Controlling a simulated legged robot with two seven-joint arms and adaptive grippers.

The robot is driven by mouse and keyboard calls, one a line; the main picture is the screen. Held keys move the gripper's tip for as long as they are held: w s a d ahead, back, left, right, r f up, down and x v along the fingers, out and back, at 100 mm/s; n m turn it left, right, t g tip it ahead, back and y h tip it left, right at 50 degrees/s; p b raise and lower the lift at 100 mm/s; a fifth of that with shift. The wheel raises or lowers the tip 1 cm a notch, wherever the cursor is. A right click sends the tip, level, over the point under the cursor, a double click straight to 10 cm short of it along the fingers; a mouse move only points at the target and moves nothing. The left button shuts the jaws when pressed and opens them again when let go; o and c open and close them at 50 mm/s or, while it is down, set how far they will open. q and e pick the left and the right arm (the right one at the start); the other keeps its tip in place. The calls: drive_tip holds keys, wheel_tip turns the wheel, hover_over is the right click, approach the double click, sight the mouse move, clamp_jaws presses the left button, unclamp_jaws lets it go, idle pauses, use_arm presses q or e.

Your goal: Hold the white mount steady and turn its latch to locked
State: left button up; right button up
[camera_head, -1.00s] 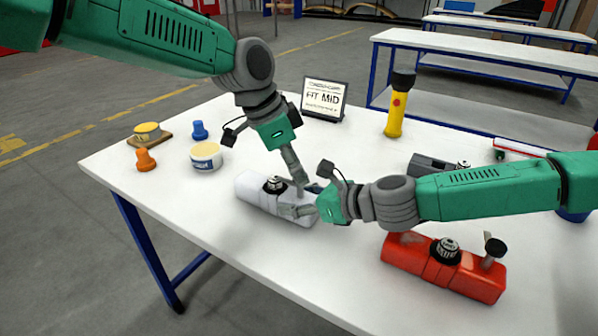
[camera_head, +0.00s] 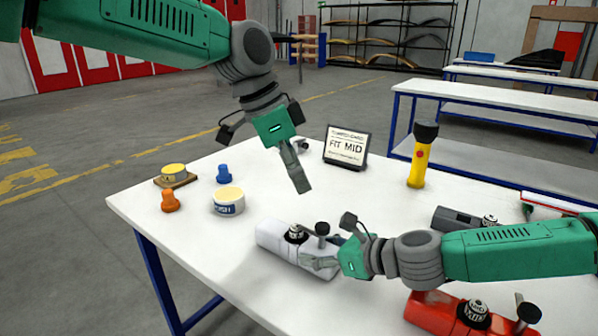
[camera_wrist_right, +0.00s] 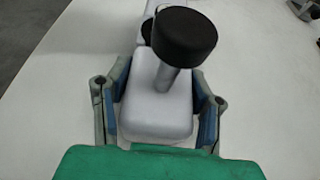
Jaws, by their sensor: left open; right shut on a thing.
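The white mount (camera_head: 277,242) lies on the near part of the white table. A black round knob (camera_head: 296,234) sits on its top, and its latch (camera_head: 322,230), a black-capped post, stands upright near the right end. My right gripper (camera_head: 318,262) is shut on the mount's right end. In the right wrist view its fingers (camera_wrist_right: 158,100) press both sides of the white body (camera_wrist_right: 155,118), with the black latch cap (camera_wrist_right: 184,36) above. My left gripper (camera_head: 301,184) is open and empty, raised above the table behind the mount, apart from it.
A red mount (camera_head: 440,312) lies at the near right and a dark grey one (camera_head: 455,219) behind my right arm. A sign (camera_head: 346,147), a yellow flashlight (camera_head: 419,165), a tub (camera_head: 228,202), a blue knob (camera_head: 224,174) and an orange knob (camera_head: 170,200) stand around.

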drive_tip(key=o, duration=1.4)
drive_tip(key=shift+f, duration=0.2)
drive_tip(key=shift+w, duration=0.1)
drive_tip(key=shift+d+r, duration=0.1)
drive_tip(key=shift+r, duration=0.05)
